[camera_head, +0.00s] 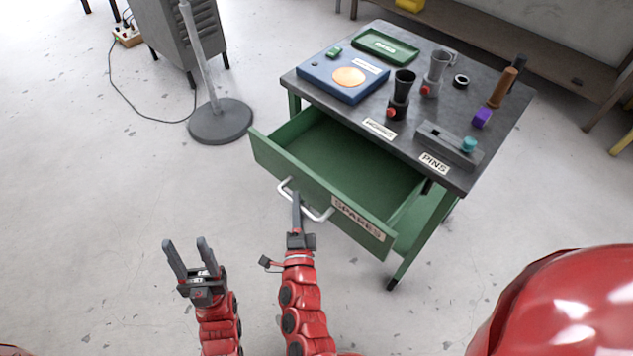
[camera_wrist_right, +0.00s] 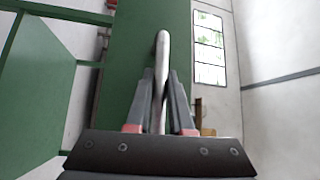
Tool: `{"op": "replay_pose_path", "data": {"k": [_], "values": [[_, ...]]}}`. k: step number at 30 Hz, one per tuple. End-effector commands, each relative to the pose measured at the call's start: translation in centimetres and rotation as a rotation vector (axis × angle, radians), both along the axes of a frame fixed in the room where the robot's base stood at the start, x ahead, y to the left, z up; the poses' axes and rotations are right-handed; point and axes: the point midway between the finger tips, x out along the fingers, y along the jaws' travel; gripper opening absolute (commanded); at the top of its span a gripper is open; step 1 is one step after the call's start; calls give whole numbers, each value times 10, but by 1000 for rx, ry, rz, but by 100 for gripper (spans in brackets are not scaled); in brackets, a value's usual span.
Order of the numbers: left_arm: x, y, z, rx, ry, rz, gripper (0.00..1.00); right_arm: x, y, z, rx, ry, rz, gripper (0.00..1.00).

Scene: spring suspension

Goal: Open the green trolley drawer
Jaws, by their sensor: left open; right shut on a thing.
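The green trolley drawer (camera_head: 290,178) is pulled out from under the trolley's dark top (camera_head: 447,111), and its empty green inside shows. A "SPARES" label (camera_head: 358,218) is on its front. My right gripper (camera_head: 297,200) is shut on the drawer's silver bar handle (camera_head: 324,215). In the right wrist view the handle (camera_wrist_right: 162,75) runs between the two fingers of my right gripper (camera_wrist_right: 161,100). My left gripper (camera_head: 186,243) is open and empty, left of the drawer and apart from it.
A round grey stand base (camera_head: 220,121) is on the floor left of the trolley.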

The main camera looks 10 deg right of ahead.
Motion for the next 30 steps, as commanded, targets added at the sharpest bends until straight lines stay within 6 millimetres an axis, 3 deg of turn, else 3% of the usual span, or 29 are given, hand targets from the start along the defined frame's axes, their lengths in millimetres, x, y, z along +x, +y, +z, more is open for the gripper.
{"op": "replay_pose_path", "data": {"k": [7,20,21,25,30], "values": [[0,0,7,0,0,0,50,-18,24,0,0,3,4,0],[0,0,7,0,0,0,50,-21,28,0,0,0,2,0],[0,0,7,0,0,0,50,-21,28,0,0,0,3,23],[0,0,7,0,0,0,50,-21,28,0,0,0,2,47],[0,0,7,0,0,0,50,-21,28,0,0,0,1,50]]}}
